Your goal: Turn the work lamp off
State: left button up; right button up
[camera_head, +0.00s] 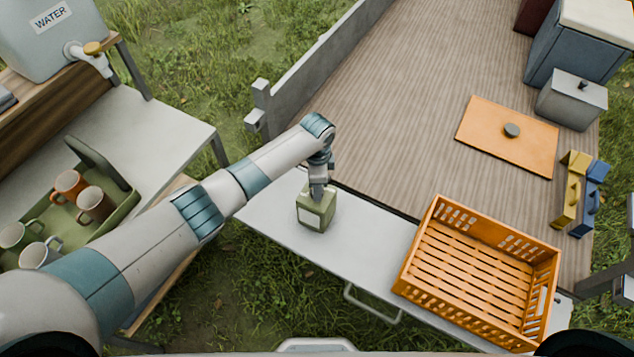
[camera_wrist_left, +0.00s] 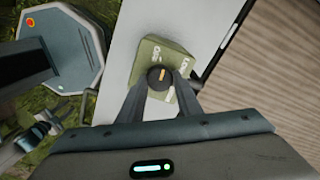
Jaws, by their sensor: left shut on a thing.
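The work lamp (camera_head: 316,216) is a small olive-green box with a pale front panel, standing on the white table. In the left wrist view its green top (camera_wrist_left: 150,55) carries a round dark knob (camera_wrist_left: 160,76) with an orange mark, and printed lettering is partly hidden by the fingers. My left gripper (camera_head: 318,192) comes down from above onto the lamp's top. In the left wrist view the left gripper (camera_wrist_left: 161,82) has its two fingers on either side of the knob, shut on it. My right gripper is not in view.
An orange crate (camera_head: 480,268), empty, stands on the table (camera_head: 270,215) to the right of the lamp. A green tray (camera_head: 118,212) with several mugs is at the left under my arm. A water container (camera_head: 45,40) stands at the upper left. The wooden deck behind holds an orange board (camera_head: 508,135).

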pick_arm(q)
jog(key=shift+r+n+p, duration=0.1)
jog(key=shift+n+p, duration=0.4)
jog(key=shift+n, duration=0.8)
jog(key=o, duration=1)
jog(key=shift+o, duration=0.2)
notch_tip(320, 180, up, 17)
jog(key=b, duration=0.4)
jog(key=shift+r, duration=0.2)
jog(key=shift+f, duration=0.1)
